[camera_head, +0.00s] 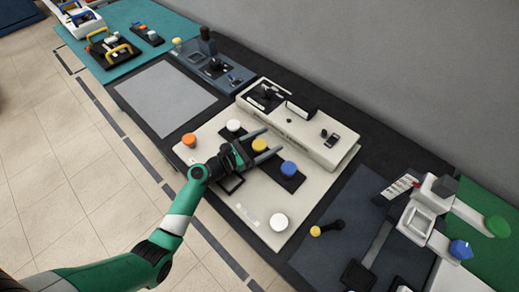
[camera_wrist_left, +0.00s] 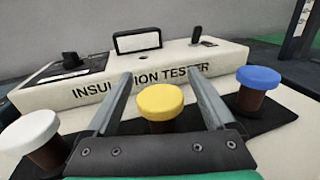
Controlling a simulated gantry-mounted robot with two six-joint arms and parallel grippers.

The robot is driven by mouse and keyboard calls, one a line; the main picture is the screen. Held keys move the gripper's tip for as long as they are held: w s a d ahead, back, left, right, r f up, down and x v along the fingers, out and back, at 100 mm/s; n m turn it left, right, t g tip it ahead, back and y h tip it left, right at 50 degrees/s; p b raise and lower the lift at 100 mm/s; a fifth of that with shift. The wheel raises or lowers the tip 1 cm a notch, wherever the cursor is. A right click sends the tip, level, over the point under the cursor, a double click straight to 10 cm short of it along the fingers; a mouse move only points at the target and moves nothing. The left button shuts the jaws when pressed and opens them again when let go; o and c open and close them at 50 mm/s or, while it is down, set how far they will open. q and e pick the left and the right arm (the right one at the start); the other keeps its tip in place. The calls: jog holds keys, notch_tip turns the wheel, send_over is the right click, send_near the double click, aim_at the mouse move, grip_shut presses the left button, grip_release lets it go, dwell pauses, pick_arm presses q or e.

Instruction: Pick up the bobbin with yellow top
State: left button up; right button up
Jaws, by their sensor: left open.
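The bobbin with the yellow top (camera_head: 259,145) stands upright on a black strip on the white insulation tester board. It also shows in the left wrist view (camera_wrist_left: 160,103), with its brown body partly hidden behind my gripper's base. My left gripper (camera_head: 274,142) is open. Its two fingers extend on either side of the yellow-topped bobbin, with a gap on each side in the left wrist view (camera_wrist_left: 157,82). My right gripper is not in view.
A white bobbin (camera_head: 233,125) and a blue bobbin (camera_head: 288,168) flank the yellow one. An orange bobbin (camera_head: 189,140) and another white one (camera_head: 279,222) sit on the board. The raised tester housing (camera_head: 310,132) stands behind. A bare grey mat (camera_head: 166,98) lies left.

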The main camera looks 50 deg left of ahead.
pick_arm(q)
jog(key=shift+w, duration=0.3)
jog(key=shift+s, duration=0.1)
grip_shut()
